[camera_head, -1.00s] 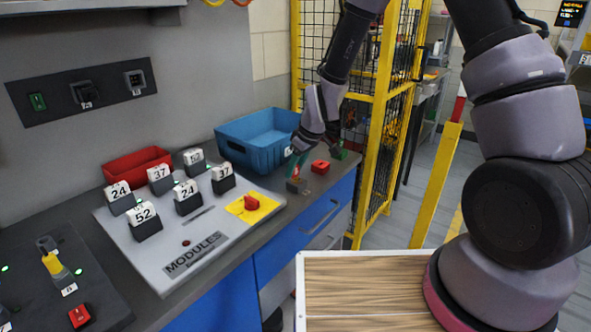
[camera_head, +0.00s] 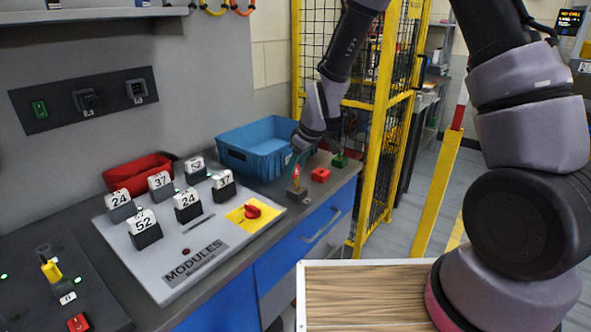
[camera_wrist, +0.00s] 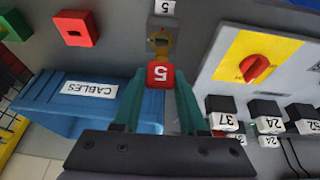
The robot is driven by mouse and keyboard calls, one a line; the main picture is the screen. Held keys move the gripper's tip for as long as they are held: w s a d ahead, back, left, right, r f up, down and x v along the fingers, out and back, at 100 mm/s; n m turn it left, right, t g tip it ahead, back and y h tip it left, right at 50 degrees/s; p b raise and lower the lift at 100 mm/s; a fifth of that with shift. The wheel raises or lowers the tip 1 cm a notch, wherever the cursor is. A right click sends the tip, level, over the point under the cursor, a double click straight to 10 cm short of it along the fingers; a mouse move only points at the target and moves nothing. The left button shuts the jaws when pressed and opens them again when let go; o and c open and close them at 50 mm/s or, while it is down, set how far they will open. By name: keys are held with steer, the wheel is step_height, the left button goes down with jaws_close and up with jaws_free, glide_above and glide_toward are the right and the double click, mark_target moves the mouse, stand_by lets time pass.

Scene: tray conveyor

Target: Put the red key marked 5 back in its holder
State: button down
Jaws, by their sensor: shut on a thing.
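The red key marked 5 (camera_wrist: 159,75) is between the teal fingertips of my gripper (camera_wrist: 157,82) in the wrist view, and the fingers are shut on it. In the head view my gripper (camera_head: 297,162) points down over the counter, with the small red key (camera_head: 296,172) just below the fingers. The grey holder (camera_head: 299,194) stands on the counter directly under the key. In the wrist view the holder (camera_wrist: 163,22) carries a label 5, with a brass-coloured part beside the key. I cannot tell whether the key's tip touches or enters the holder.
A red block (camera_head: 321,174) and a green block (camera_head: 340,160) stand close to the right. A blue CABLES bin (camera_head: 235,160) is behind. The modules panel (camera_head: 160,280) with a red rotary switch (camera_head: 252,211) is to the left. A yellow fence (camera_head: 378,130) borders the counter.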

steer(key=shift+r, duration=0.1)
steer(key=shift+a+r, duration=0.15)
steer(key=shift+r, duration=1.75)
